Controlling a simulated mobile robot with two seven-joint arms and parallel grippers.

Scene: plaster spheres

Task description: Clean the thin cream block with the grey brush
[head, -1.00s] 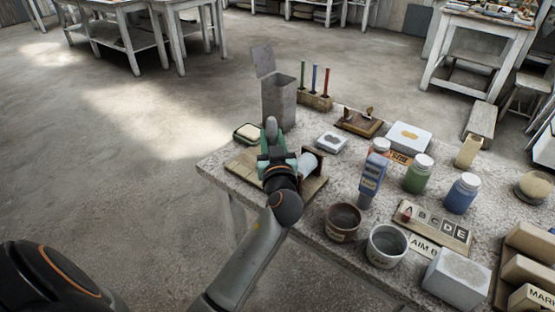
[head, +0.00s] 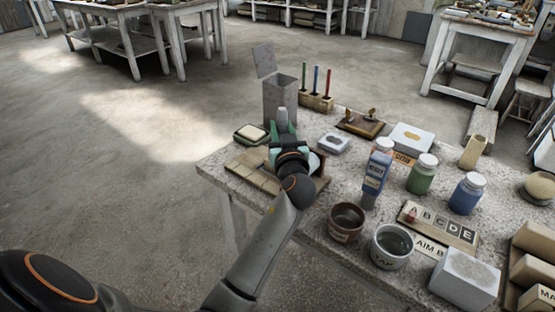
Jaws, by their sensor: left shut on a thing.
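My left gripper (head: 284,138) is over the near left end of the table, shut on a grey, rounded piece that looks like the grey brush (head: 282,115). The piece sticks up past the fingers; its lower end is hidden behind the gripper and wrist. A low board with flat cream pieces (head: 252,172) lies just left of the gripper, partly covered by the arm. I cannot tell which is the thin cream block, nor whether the brush touches anything. My right gripper is not in view.
A green dish with a cream pad (head: 251,132) lies behind the board. A tall grey bin (head: 280,101) with its lid up and a rack of coloured sticks (head: 316,101) stand behind. Bottles (head: 422,174), two pots (head: 391,245) and a letter board (head: 438,226) crowd the right.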

